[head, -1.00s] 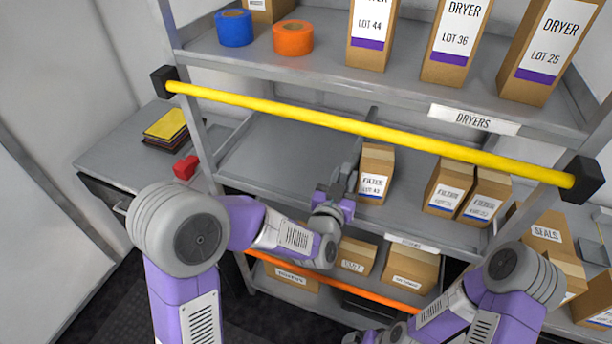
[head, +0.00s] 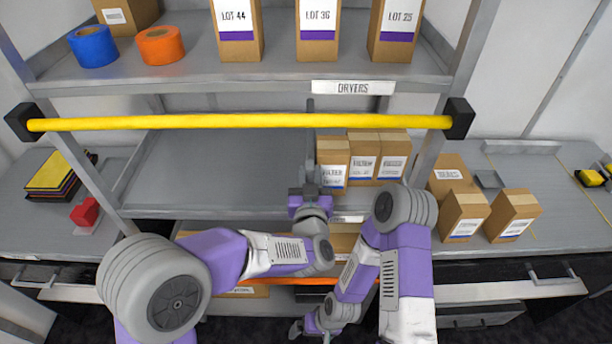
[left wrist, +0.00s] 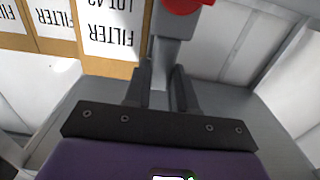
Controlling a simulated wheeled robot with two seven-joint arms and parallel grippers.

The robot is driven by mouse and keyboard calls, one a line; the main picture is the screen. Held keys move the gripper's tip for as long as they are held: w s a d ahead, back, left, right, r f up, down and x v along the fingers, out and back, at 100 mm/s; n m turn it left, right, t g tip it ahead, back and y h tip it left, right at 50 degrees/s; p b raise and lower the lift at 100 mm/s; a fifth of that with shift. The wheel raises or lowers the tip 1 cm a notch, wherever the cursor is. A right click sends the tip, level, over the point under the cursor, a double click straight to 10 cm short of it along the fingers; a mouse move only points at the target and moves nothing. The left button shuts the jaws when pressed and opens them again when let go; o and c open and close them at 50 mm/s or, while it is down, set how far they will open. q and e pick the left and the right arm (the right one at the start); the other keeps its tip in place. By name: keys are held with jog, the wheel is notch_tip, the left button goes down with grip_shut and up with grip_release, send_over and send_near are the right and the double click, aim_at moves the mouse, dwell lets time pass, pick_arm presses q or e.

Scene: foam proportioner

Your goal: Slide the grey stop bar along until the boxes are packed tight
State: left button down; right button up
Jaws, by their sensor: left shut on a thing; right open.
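Three brown filter boxes stand upright side by side on the middle shelf: the left box (head: 333,163), the middle box (head: 364,157) and the right box (head: 394,158). No clear gap shows between them. The left box, labelled LOT 43 (left wrist: 113,30) in the left wrist view, sits slightly forward. The grey stop bar (head: 311,135) runs along its left side; the bar (left wrist: 165,55) has a red knob (left wrist: 187,4). Whether bar and box touch is hard to tell. My left gripper (head: 309,187) is shut on the bar. My right gripper (head: 312,325) is open and low in front of the shelf.
A yellow rail (head: 240,122) crosses in front of the shelf opening. The shelf left of the bar is bare (head: 210,165). Dryer boxes (head: 318,30) and two tape rolls (head: 160,45) stand above. More boxes (head: 464,212) sit on the right-hand table.

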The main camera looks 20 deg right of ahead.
pick_arm(q)
jog(key=c, duration=0.9)
grip_release()
jog(key=shift+d, duration=0.25)
jog(key=shift+a, duration=0.1)
jog(key=v, duration=0.7)
jog(key=shift+s+r, duration=0.15)
jog(key=shift+s, duration=0.15)
